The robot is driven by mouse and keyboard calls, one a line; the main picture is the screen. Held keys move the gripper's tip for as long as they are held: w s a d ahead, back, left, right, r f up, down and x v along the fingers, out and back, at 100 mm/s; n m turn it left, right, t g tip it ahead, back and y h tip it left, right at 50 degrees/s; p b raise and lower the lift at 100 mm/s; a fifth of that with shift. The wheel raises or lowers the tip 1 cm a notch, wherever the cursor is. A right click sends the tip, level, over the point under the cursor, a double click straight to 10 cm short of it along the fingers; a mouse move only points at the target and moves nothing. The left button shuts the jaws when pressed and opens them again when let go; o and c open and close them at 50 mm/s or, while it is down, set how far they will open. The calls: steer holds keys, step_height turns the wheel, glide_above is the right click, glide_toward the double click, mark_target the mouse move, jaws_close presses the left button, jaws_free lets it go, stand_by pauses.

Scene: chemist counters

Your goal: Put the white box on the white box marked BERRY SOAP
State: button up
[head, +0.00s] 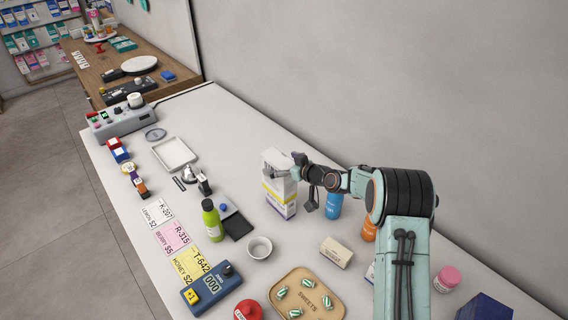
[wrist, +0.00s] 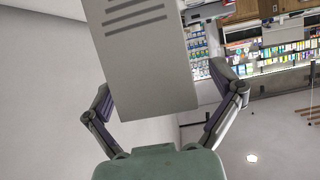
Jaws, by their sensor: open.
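A white box (head: 275,159) stands upright, apparently on top of a white carton with yellow and purple bands (head: 281,197). The writing on the lower carton is too small to read, so I cannot tell if it says BERRY SOAP. My gripper (head: 304,180) is at the right side of the upper box, with its fingers spread. In the wrist view, the white box (wrist: 148,60) with grey printed lines stands between the fingers of my gripper (wrist: 163,80), with gaps on both sides. The lower carton is not visible there.
A blue bottle (head: 333,205) and orange bottle (head: 369,229) stand right of the stack. The wall runs behind.

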steer(key=v, duration=1.2)
steer(key=s+d+r+m+g+h, duration=0.2)
steer(key=s+m+g+h, duration=0.2)
steer(key=s, duration=1.4)
steer(key=s+d+r+m+g+h, duration=0.1)
steer(key=s+d+m+g+h, duration=0.2)
steer(key=s, duration=1.5)
steer(key=g+h, duration=0.1)
steer(key=g, duration=0.1)
steer(key=shift+s+r+m+g+h, duration=0.25)
steer(key=shift+r+m+g+h, duration=0.15)
